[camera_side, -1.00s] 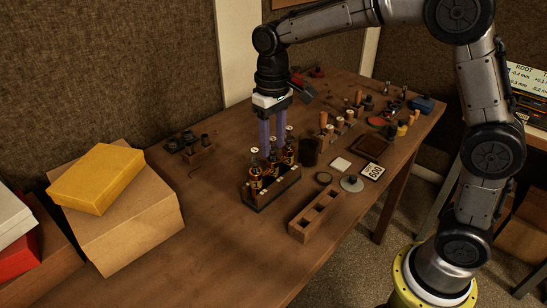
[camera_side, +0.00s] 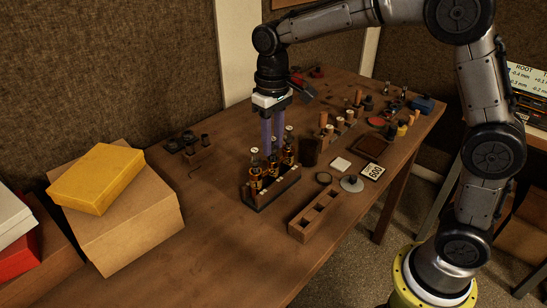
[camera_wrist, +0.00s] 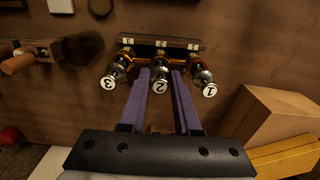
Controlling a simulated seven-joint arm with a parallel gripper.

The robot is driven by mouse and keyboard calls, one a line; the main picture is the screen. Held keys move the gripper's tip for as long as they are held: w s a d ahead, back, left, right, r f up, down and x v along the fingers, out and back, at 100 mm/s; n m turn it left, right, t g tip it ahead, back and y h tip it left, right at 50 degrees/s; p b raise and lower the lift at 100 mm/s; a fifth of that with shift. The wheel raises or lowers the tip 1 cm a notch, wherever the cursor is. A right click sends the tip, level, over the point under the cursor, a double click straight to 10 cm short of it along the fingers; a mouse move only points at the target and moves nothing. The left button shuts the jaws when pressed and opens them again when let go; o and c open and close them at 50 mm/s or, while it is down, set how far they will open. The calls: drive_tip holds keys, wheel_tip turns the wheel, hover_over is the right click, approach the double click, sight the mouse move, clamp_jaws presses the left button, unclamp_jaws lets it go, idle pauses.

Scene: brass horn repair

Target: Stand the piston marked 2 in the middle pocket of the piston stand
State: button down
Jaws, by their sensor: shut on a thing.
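The piston marked 2 (camera_wrist: 160,86) stands between the pistons marked 3 (camera_wrist: 109,82) and 1 (camera_wrist: 209,89) in a dark numbered rack (camera_wrist: 187,43), also in the side view (camera_side: 278,192). My gripper (camera_side: 272,147) points straight down over the rack's middle. Its purple fingers are shut on piston 2, with the cap showing between them in the wrist view (camera_wrist: 161,76). Any lift of the piston out of its seat cannot be made out.
Pistons 1 and 3 stand close on either side of my fingers. A dark cup (camera_side: 310,152), a white square (camera_side: 341,164), a grey disc (camera_side: 351,184) and a "600" card (camera_side: 373,171) lie to the right. Cardboard (camera_side: 125,225) and yellow boxes (camera_side: 97,179) stand left. The front table is clear.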

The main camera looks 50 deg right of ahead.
drive_tip(key=shift+r, duration=0.1)
drive_tip(key=shift+r, duration=3.8)
drive_tip(key=s+f, duration=0.1)
drive_tip(key=s, duration=1.2)
drive_tip(key=shift+s+f, duration=0.3)
drive_tip(key=shift+f, duration=2.35)
drive_tip(key=shift+f, duration=2.15)
